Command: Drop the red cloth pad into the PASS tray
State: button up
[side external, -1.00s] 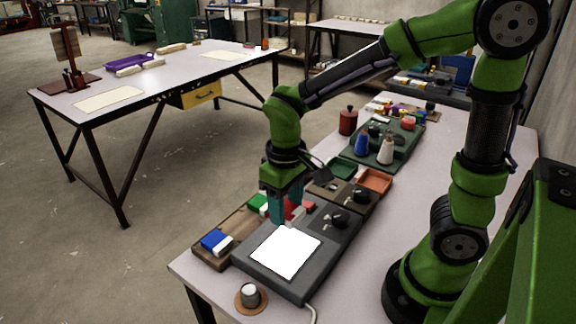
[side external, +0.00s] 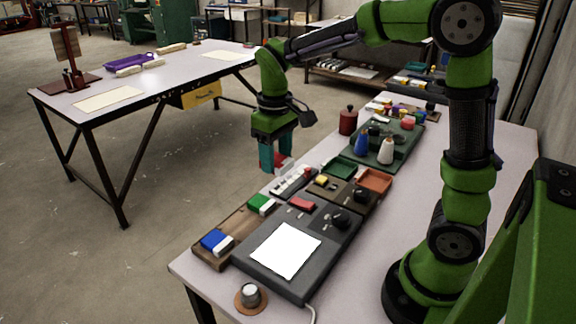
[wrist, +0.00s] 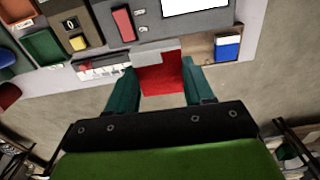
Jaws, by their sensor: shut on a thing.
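My gripper (side external: 279,165) has teal fingers and is shut on the red cloth pad (side external: 282,159). It holds the pad in the air above the far end of the wooden rack. In the wrist view the red pad (wrist: 162,82) sits between the fingers, with a grey-white edge at its top. A green tray (side external: 341,167) and an orange-red tray (side external: 376,181) lie side by side to the right of my gripper. The green tray also shows at left in the wrist view (wrist: 42,47). I can read no PASS label on either tray.
The wooden rack (side external: 238,222) holds a green pad (side external: 261,203) and a blue pad (side external: 216,241). A grey box with a lit white panel (side external: 286,251) stands beside it. A brown box with a knob (side external: 343,190) is near the trays. Bottles and spools stand behind.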

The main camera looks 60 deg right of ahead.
jog(key=shift+s+d+f, duration=0.45)
jog(key=shift+d+f, duration=0.9)
jog(key=shift+d, duration=6.55)
jog(key=shift+s+d+f, duration=0.45)
jog(key=shift+d+f, duration=0.85)
jog(key=shift+d, duration=6.55)
jog(key=shift+f, duration=2.8)
jog(key=o, duration=1.2)
jog(key=shift+r, duration=0.15)
